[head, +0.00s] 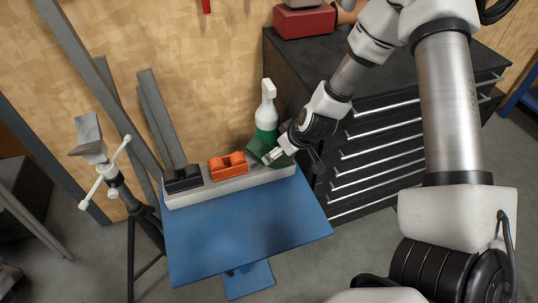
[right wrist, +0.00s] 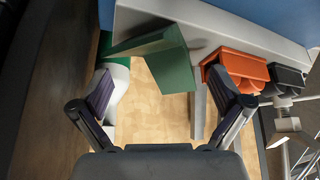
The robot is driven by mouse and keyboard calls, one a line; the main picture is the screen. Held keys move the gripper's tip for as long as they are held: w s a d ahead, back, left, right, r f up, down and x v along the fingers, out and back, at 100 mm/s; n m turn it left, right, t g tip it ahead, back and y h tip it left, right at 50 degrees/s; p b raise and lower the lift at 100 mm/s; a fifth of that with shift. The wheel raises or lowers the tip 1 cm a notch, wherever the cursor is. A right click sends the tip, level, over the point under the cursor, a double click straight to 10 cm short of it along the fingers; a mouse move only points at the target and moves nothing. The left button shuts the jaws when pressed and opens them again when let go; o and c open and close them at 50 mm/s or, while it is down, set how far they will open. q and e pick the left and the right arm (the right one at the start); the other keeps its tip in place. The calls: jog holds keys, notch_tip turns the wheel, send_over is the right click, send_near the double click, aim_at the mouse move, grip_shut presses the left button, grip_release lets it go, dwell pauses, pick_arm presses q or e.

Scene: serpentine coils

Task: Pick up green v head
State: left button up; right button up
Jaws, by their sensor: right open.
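The green V head (head: 256,149) stands at the right end of a pale ledge, beside an orange V head (head: 228,166) and a black V head (head: 183,180). My right gripper (head: 272,156) is at the green V head and partly covers it in the head view. In the right wrist view my right gripper (right wrist: 162,85) is open and empty, with the green V head (right wrist: 172,65) ahead of and between its fingers. I cannot tell whether a finger touches it. The orange V head (right wrist: 236,65) is near one finger. My left gripper is not in view.
A white and green spray bottle (head: 266,112) stands close behind the green V head; its white part is near the left finger in the wrist view (right wrist: 117,85). A blue table (head: 245,225) lies in front of the ledge, clear. A black drawer cabinet (head: 390,150) is to the right.

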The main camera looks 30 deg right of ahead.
aim_at(266, 149)
jog(key=b+x, duration=0.1)
jog(key=x, duration=0.4)
jog(key=shift+w+a+b, duration=0.15)
jog(key=shift+b, duration=0.25)
jog(key=shift+w+f, duration=0.15)
jog(key=shift+w, duration=0.05)
jog(key=shift+s+r, duration=0.2)
jog(key=shift+c, duration=0.4)
jog(key=shift+s, duration=0.1)
jog(key=c, duration=0.5)
grip_shut()
notch_tip(266, 149, up, 10)
jog(key=p, duration=0.5)
jog(key=f+b, duration=0.5)
jog(key=shift+w, duration=0.2)
